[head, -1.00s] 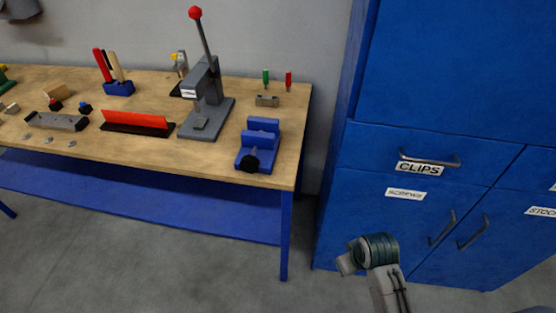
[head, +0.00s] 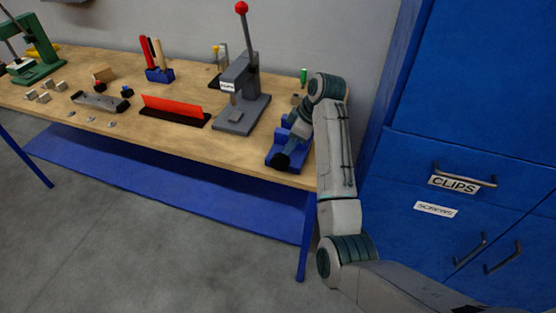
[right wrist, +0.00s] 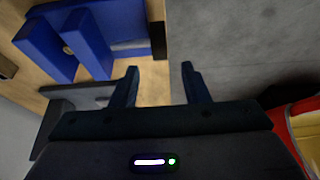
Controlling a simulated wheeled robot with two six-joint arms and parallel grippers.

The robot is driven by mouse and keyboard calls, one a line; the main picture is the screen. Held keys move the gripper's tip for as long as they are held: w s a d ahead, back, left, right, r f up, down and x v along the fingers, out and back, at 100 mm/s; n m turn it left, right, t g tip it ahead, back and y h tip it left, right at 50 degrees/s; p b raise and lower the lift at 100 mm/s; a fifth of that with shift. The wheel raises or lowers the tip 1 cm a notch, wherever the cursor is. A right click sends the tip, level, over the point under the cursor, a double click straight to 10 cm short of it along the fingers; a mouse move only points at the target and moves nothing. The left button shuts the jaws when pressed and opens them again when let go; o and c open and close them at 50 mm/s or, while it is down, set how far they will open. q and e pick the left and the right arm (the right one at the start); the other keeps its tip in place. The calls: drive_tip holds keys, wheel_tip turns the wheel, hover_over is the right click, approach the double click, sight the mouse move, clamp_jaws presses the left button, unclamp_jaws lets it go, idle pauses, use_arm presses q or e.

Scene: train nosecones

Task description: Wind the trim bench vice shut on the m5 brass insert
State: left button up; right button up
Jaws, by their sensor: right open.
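The blue bench vice (head: 275,155) stands at the right front of the wooden bench, with its black handle (head: 282,161) towards the front edge. My right arm partly covers it. In the right wrist view the vice (right wrist: 103,45) is at upper left, with a gap between its blue blocks. A small pale round spot (right wrist: 67,50) shows in that gap; I cannot tell if it is the brass insert. My right gripper (head: 294,143) is close to the vice. Its fingers are apart and empty in the right wrist view (right wrist: 160,84). My left gripper is not in view.
A grey lever press (head: 240,112) stands left of the vice on the bench (head: 190,145). A red strip on a black base (head: 172,108) lies further left. A blue cabinet (head: 460,110) stands to the right. Bare floor (head: 150,220) lies in front.

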sight(281, 156)
drive_tip(key=p+x, duration=0.3)
drive_tip(key=x, duration=0.6)
drive_tip(key=shift+w+a+f, duration=0.1)
drive_tip(key=shift+a+f, duration=0.05)
drive_tip(key=shift+a, duration=0.1)
drive_tip(key=shift+a+f, duration=0.15)
drive_tip(key=shift+f, duration=0.45)
clamp_jaws()
